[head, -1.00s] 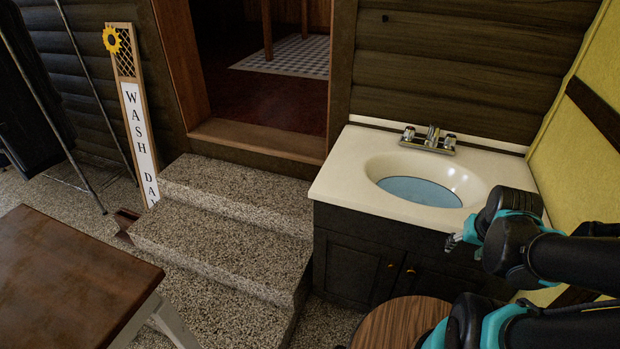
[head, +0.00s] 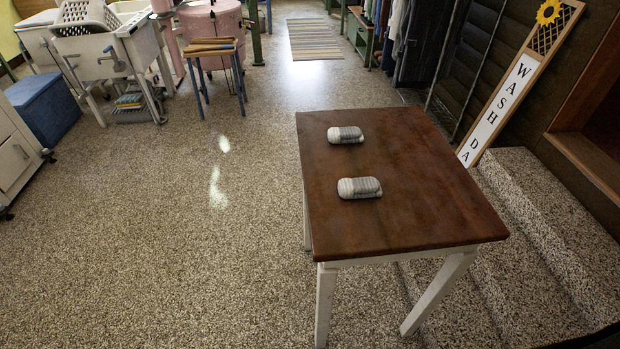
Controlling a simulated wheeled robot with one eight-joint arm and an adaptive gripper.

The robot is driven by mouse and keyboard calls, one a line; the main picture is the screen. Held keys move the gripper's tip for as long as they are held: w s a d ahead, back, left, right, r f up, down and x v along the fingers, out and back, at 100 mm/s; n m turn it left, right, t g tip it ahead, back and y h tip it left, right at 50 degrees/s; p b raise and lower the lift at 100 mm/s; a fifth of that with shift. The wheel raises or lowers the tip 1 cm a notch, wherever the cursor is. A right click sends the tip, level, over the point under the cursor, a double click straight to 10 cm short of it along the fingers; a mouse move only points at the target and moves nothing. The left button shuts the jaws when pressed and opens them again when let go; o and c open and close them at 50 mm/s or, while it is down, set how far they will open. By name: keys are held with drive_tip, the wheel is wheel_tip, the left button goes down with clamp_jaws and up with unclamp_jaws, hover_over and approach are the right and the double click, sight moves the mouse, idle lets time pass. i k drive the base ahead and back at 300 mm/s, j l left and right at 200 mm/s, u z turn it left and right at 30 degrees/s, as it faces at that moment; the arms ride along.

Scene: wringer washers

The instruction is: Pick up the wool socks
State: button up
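Two grey and white rolled bundles, which look like the wool socks, lie on a brown wooden table in the head view. The farther sock bundle (head: 345,135) is near the table's back left part. The nearer sock bundle (head: 359,188) lies closer to me, left of the table's middle. They are apart from each other. The table (head: 430,215) has a dark wooden top and white legs. My gripper is not in view now.
Terrazzo steps (head: 530,220) rise close to the table's right side, with a leaning wash day sign (head: 510,95) behind. Open speckled floor (head: 190,260) lies left of the table. A blue chest (head: 45,105), a white washer stand (head: 110,60) and a small stool (head: 212,48) stand at the back left.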

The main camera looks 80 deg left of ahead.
sight(364, 187)
drive_tip(key=k+j+u, duration=0.1)
drive_tip(key=k+j, duration=0.2)
drive_tip(key=k, duration=0.2)
drive_tip(key=k+j+u, duration=0.1)
drive_tip(key=k+j, duration=0.2)
drive_tip(key=k, duration=0.25)
drive_tip(key=k+j+u, duration=0.1)
drive_tip(key=k+j, duration=0.25)
drive_tip(key=k+j+u, duration=0.1)
drive_tip(key=u, duration=1.1)
drive_tip(key=k+j, duration=0.05)
drive_tip(key=k, duration=0.05)
